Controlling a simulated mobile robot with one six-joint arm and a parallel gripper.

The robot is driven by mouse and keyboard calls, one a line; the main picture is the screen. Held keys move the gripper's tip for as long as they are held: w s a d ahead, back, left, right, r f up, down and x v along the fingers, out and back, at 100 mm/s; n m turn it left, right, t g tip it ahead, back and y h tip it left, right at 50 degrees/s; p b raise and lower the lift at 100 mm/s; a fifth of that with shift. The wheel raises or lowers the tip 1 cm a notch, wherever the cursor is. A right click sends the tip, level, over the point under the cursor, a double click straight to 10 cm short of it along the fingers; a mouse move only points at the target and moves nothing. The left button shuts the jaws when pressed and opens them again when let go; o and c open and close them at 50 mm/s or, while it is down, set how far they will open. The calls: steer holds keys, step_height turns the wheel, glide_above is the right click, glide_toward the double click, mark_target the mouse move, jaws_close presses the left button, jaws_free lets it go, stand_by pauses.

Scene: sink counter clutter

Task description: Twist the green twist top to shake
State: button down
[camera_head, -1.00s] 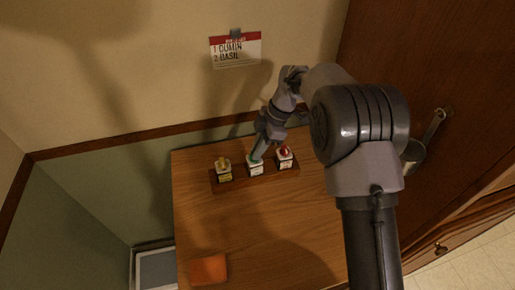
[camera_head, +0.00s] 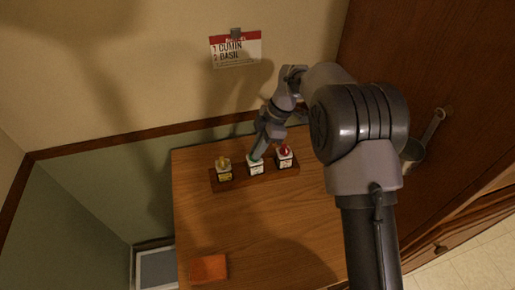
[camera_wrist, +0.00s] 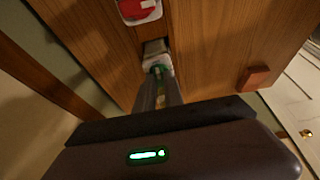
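The green twist top (camera_head: 255,161) sits on the middle white jar (camera_head: 257,169) of three in a dark wooden rack (camera_head: 240,179). My gripper (camera_head: 257,156) reaches down onto this top from above and hides much of it. In the wrist view, my gripper's fingers (camera_wrist: 158,78) are close together with the green top (camera_wrist: 158,69) between their tips. The jar looks upright and seated in the rack.
A yellow-topped jar (camera_head: 223,169) stands left of the middle jar and a red-topped jar (camera_head: 284,156) right of it, close by. A card reading cumin and basil (camera_head: 236,51) hangs on the wall. An orange block (camera_head: 209,269) lies at the front left; the counter's middle is clear.

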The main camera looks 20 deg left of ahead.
steer(key=c, duration=1.4)
jaws_free()
steer(key=shift+c, duration=0.2)
steer(key=p+v, duration=0.4)
steer(key=v, duration=1.3)
steer(key=shift+w+r+p, duration=0.15)
steer(key=shift+p, duration=0.25)
steer(key=shift+d, duration=0.1)
